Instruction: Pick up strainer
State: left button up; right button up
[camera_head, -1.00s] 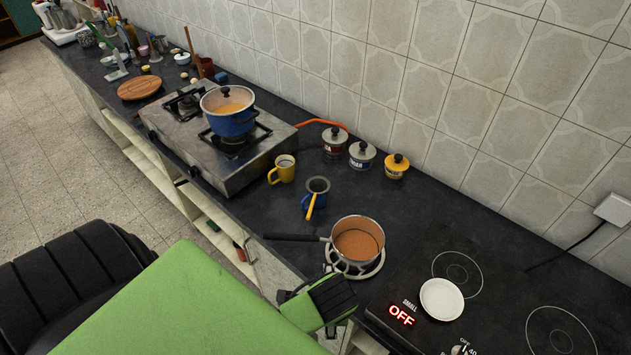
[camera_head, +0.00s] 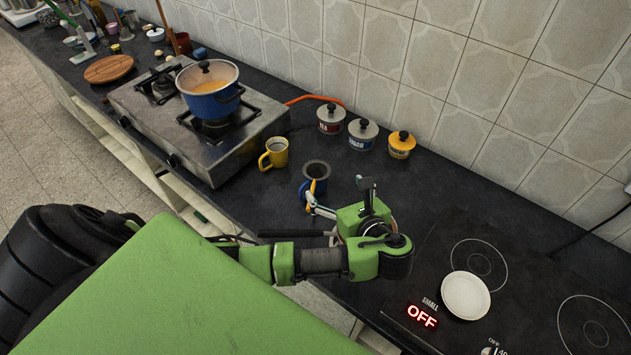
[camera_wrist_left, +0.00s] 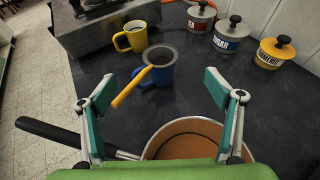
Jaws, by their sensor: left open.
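My left gripper (camera_head: 337,193) is open and empty, above the counter on the near side of the mug. In the left wrist view, the fingers of my left gripper (camera_wrist_left: 160,88) stand wide apart, with the strainer beyond and between them. My right gripper is not in view.
A yellow mug (camera_head: 274,153) and lidded jars (camera_head: 363,134) stand near the strainer. A stove with a blue pot (camera_head: 211,98) is left; a white dish (camera_head: 465,295) is right.

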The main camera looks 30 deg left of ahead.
pick_arm(q)
jog(key=a+f, duration=0.1)
jog(key=p, duration=0.1)
send_near(314, 166)
jog(key=w+a, duration=0.1)
jog(key=a, duration=0.1)
jog(key=x, duration=0.5)
jog(key=shift+w+f+p, duration=0.15)
jog(key=shift+f+p, duration=0.15)
jog(key=shift+f, duration=0.05)
jog(key=shift+w+a+f, duration=0.2)
jog(key=shift+a, duration=0.05)
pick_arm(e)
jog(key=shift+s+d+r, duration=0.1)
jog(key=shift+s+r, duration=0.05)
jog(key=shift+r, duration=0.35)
pick_arm(q)
jog(key=c, duration=1.2)
